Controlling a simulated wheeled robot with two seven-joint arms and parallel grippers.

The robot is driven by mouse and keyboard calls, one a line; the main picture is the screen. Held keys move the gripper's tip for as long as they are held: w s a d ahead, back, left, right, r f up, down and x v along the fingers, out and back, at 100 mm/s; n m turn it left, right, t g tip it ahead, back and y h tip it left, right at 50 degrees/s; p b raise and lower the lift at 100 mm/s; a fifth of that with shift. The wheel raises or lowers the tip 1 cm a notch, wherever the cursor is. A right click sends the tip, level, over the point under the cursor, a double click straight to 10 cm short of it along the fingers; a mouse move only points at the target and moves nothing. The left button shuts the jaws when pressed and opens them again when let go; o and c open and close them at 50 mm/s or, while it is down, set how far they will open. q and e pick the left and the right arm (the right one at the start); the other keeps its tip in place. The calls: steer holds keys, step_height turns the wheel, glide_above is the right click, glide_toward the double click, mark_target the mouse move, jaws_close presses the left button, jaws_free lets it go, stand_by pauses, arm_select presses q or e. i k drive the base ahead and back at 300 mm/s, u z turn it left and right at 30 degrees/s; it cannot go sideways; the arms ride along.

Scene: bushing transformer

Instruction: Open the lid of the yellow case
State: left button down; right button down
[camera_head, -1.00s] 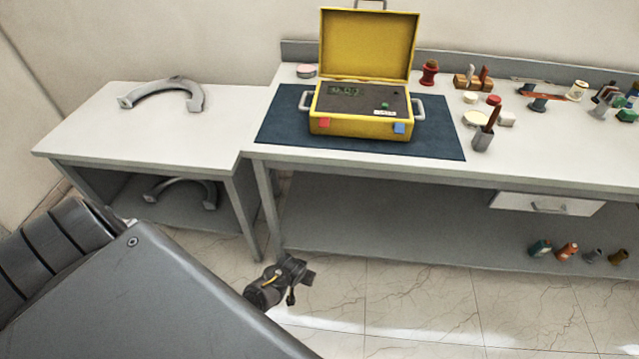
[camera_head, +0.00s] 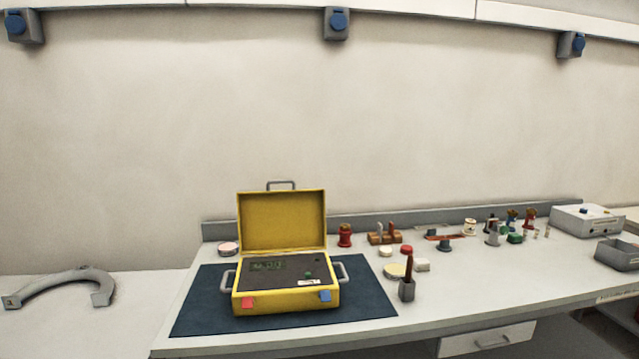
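The yellow case (camera_head: 285,299) stands on a dark blue mat (camera_head: 205,318) on the bench. Its lid (camera_head: 283,221) is open and stands nearly upright at the back, with a handle on its top edge. Inside is a dark panel (camera_head: 283,271) with a green display and a green knob. Grey handles stick out at both sides, and a red and a blue latch show on the front. Neither of my grippers shows in the view now.
A grey curved part (camera_head: 62,284) lies on the lower table at left. A grey-white box (camera_head: 586,221) stands far right.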

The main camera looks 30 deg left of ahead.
mark_target(294, 220)
steer(key=z, duration=0.75)
steer(key=k, duration=1.1)
steer(key=u, duration=1.1)
steer(key=i, duration=0.5)
steer(key=u, duration=0.05)
